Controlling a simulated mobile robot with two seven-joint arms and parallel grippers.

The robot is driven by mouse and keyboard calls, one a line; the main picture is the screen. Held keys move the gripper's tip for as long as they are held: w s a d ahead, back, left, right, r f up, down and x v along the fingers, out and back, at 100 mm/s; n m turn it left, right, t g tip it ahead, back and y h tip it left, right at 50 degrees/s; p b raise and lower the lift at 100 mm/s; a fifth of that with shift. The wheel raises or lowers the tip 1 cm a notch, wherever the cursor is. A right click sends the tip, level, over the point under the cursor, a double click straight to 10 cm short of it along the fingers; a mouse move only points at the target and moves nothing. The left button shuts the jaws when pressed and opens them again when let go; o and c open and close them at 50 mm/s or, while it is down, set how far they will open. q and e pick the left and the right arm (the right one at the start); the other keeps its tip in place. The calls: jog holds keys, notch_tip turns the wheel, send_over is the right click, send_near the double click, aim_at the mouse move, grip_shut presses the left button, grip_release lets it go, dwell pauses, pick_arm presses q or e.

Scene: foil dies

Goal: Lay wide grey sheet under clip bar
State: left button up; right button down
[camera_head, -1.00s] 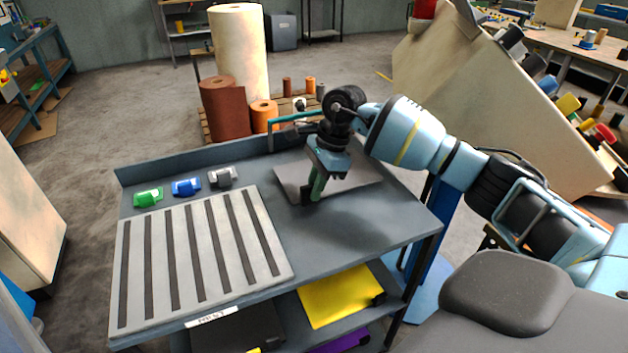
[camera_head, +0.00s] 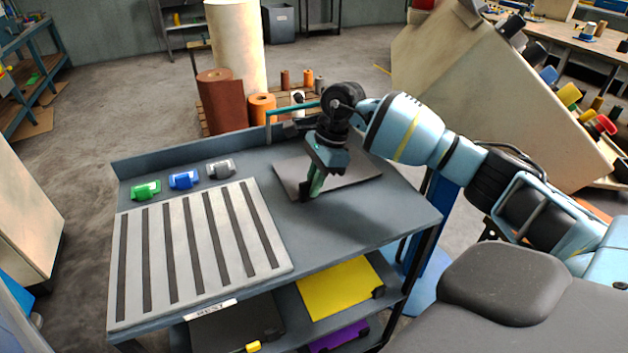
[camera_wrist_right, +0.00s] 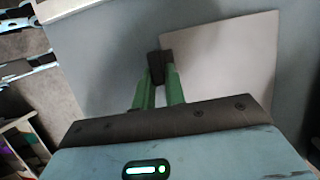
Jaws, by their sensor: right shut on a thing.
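The wide grey sheet (camera_head: 352,172) lies on the bench top, at the right of the striped board. It also shows in the right wrist view (camera_wrist_right: 232,65) as a pale flat panel. A small dark tab (camera_wrist_right: 160,62) sits at its near left corner. My right gripper (camera_head: 309,190) is shut on this tab, with its green fingers (camera_wrist_right: 158,82) pointing down close to the bench. What looks like the clip bar, a teal rod over a dark base (camera_head: 292,108), stands at the bench's back edge behind the sheet, partly hidden by my arm. My left gripper is out of view.
A pale board with dark stripes (camera_head: 187,255) covers the bench's left. Green (camera_head: 146,190), blue (camera_head: 184,180) and grey (camera_head: 221,169) clips stand behind it. A yellow sheet (camera_head: 340,297) lies on the shelf below. The bench's front right is bare (camera_head: 350,225).

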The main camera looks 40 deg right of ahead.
jog(key=shift+f, duration=0.3)
jog(key=c, duration=1.4)
grip_release()
jog(key=shift+o, duration=0.2)
jog(key=v, duration=0.8)
jog(key=shift+s+f, duration=0.1)
